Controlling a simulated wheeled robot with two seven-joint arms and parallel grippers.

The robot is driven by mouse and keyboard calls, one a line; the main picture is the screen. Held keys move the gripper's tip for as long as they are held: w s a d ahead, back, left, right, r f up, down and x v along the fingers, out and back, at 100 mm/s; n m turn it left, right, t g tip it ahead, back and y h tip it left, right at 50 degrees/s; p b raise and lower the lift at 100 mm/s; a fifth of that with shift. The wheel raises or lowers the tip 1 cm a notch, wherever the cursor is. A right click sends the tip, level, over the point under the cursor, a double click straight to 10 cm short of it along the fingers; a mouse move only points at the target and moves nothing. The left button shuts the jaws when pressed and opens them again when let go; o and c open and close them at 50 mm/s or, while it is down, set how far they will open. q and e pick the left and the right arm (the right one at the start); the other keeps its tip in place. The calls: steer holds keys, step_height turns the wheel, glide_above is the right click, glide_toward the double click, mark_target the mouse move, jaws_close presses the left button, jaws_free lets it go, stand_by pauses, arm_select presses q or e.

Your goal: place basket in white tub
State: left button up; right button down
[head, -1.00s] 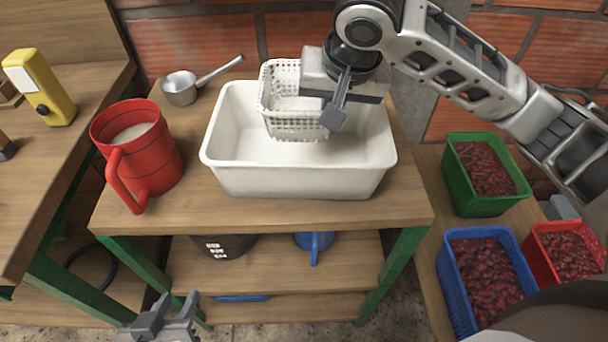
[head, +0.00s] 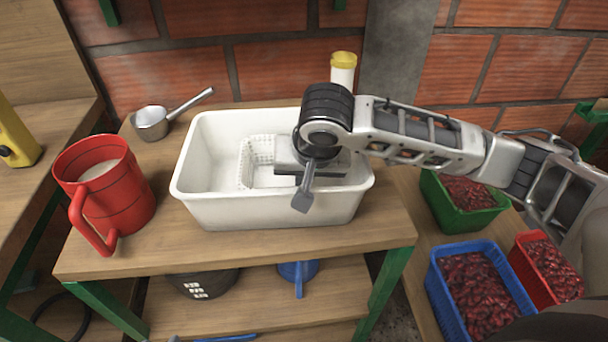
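The white tub (head: 270,214) stands on the wooden table. The white perforated basket (head: 246,168) is inside the tub, right of its middle; its right part is hidden by my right gripper. My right gripper (head: 302,200) reaches in from the right, over the tub and the basket's right part. One grey finger shows in front of the tub's near rim; the other is hidden, so I cannot tell whether it still grips the basket. My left gripper is not in view.
A red jug (head: 125,195) stands left of the tub, with a metal saucepan (head: 150,124) behind it. A yellow-capped white container (head: 343,72) is behind the tub. Green (head: 455,222), blue (head: 440,300) and red (head: 548,300) crates of red fruit stand at right.

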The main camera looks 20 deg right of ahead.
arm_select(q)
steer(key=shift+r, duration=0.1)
arm_select(e)
steer(key=shift+f, duration=0.1)
steer(key=c, duration=1.7)
jaws_free()
arm_select(q)
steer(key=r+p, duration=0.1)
steer(key=p, duration=0.1)
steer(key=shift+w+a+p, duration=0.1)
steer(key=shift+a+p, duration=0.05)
steer(key=shift+p, duration=0.15)
arm_select(e)
steer(key=v, duration=1.2)
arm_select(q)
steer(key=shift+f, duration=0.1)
arm_select(e)
steer(key=shift+w, duration=0.1)
